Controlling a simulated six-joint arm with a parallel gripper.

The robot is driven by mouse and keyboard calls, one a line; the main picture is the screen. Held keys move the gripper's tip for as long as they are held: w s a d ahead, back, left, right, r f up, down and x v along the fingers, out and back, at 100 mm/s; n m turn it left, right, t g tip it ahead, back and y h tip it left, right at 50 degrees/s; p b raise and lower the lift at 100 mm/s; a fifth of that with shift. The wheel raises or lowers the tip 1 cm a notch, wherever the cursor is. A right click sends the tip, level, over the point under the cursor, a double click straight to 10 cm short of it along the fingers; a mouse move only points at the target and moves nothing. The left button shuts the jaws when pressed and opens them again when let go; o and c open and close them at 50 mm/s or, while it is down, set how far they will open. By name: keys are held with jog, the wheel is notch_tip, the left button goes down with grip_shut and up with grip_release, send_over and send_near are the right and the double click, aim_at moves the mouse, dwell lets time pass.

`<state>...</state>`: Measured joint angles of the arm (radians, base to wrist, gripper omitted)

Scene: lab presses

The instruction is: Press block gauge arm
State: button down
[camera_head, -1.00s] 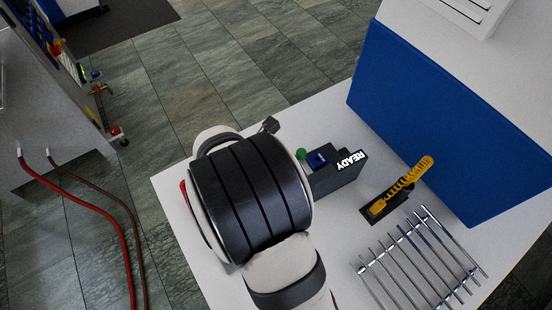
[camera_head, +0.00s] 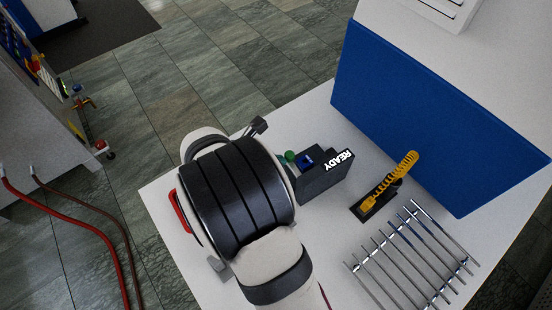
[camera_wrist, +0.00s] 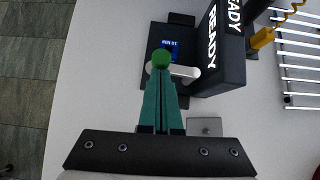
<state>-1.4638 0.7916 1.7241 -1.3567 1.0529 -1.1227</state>
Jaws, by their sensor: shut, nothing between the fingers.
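The block gauge (camera_head: 325,182) is a dark block with READY lit on its face and a small blue screen. It stands on the white table. In the wrist view the gauge (camera_wrist: 222,60) is at the upper right, and its blue screen (camera_wrist: 169,46) is at the top middle. A pale arm (camera_wrist: 186,71) with a green ball (camera_wrist: 161,58) at its end reaches out to the left. My gripper (camera_wrist: 160,76) has teal fingers shut together, tips at the ball's lower edge. I cannot tell whether they touch it. In the head view my arm hides most of the gripper.
A yellow coiled piece on a black base (camera_head: 389,185) stands right of the gauge. A rack of metal rods (camera_head: 418,258) lies in front of it. A large blue panel (camera_head: 425,115) stands behind. A small grey plate (camera_wrist: 205,127) lies on the table right of my fingers.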

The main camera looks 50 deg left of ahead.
aim_at(291, 152)
jog(key=m+h, duration=0.1)
jog(key=w+m+h, duration=0.1)
jog(key=m, duration=0.1)
jog(key=shift+w+a, duration=0.25)
jog(key=shift+a, duration=0.1)
jog(key=w+m+h, duration=0.1)
jog(key=w+m+g+h, duration=0.1)
jog(key=m, duration=0.1)
jog(key=shift+a+h, duration=0.1)
jog(key=shift+h, duration=0.2)
jog(key=shift+w, duration=0.7)
jog(key=v, duration=1.5)
jog(key=shift+r, duration=0.45)
